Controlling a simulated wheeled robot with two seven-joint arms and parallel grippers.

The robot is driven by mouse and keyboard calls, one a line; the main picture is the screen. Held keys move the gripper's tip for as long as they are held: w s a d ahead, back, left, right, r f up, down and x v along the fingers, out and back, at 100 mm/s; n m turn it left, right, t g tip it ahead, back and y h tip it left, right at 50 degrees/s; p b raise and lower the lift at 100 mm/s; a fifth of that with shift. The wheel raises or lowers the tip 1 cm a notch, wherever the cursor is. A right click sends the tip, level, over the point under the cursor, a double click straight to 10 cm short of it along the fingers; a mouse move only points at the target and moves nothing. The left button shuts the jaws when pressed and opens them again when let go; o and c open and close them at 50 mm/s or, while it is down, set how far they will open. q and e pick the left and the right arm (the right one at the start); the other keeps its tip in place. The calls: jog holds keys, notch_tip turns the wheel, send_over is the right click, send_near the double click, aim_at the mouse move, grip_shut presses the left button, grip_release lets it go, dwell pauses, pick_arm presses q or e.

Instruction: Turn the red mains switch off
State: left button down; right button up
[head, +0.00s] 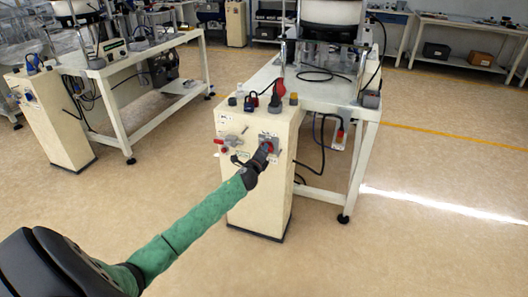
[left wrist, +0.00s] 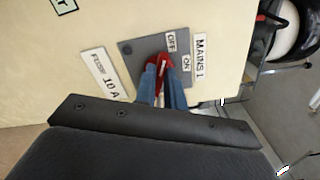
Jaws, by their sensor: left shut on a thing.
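The red mains switch (left wrist: 163,62) sits on a grey plate (left wrist: 128,48) with OFF and ON labels, beside a MAINS 1 label, in the left wrist view. In the head view, the switch (head: 270,142) is on the front of the cream cabinet (head: 235,185). My left gripper (left wrist: 162,72) has its blue fingers on either side of the red handle and is shut on it. The fingers hide part of the handle, so I cannot tell whether it points to OFF or ON. My right gripper is not in view.
A FUSE 10 A label (left wrist: 103,75) is beside the switch plate. Other controls (head: 230,140) are left of it, and plugs (head: 254,99) with cables stand on top of the cabinet. A white workbench (head: 330,97) stands behind. The floor in front is clear.

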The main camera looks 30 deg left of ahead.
pick_arm(q)
jog(key=n, duration=0.4)
jog(key=shift+f+n, duration=0.15)
jog(key=shift+n, duration=0.25)
dwell(0.4)
jog(key=c, duration=1.5)
grip_release()
jog(key=shift+a, duration=0.1)
jog(key=shift+v, duration=3.95)
